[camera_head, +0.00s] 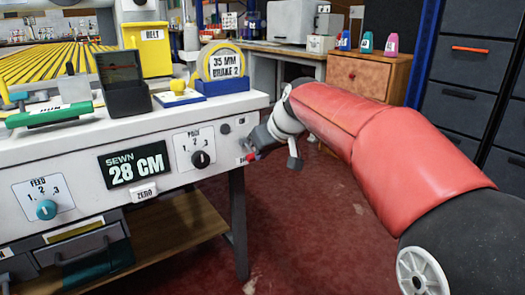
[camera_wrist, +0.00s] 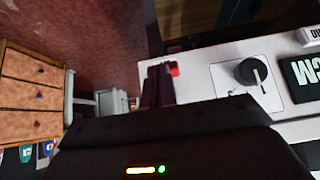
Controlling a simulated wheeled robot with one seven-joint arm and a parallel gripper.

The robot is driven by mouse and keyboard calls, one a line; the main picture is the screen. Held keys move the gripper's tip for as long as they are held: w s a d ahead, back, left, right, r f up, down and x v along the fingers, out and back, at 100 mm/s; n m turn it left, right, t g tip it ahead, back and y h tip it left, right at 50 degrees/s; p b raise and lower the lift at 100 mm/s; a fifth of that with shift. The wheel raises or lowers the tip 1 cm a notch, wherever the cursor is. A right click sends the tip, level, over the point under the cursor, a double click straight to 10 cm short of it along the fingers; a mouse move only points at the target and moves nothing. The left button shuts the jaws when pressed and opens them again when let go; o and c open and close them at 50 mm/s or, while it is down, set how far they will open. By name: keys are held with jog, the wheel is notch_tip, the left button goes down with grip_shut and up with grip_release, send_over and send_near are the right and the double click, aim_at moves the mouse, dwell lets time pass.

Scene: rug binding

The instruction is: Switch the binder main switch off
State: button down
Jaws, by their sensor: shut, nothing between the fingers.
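The binder's white front panel (camera_head: 80,165) fills the left of the head view. Near its right end is a small dark round part (camera_head: 226,129) with a tiny label beside it, too small to read surely. A small red part (camera_head: 249,158) shows low at the panel's right end, beside my gripper (camera_head: 252,142); it also shows in the wrist view (camera_wrist: 174,68). In the wrist view my gripper (camera_wrist: 158,76) is shut and empty, its tips close to the red part; contact cannot be told. My gripper covers part of the panel's end, and which part is the main switch is unclear.
A black knob (camera_head: 201,159) with numbers, a "SEWN 28 CM" display (camera_head: 136,164), a ZERO button (camera_head: 144,192) and a teal FEED knob (camera_head: 46,209) sit along the panel. A wooden cabinet (camera_head: 361,77) stands behind. Red floor (camera_head: 310,235) lies open to the right.

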jog(key=shift+f, duration=0.55)
jog(key=shift+f+b, duration=0.2)
jog(key=shift+b, duration=0.1)
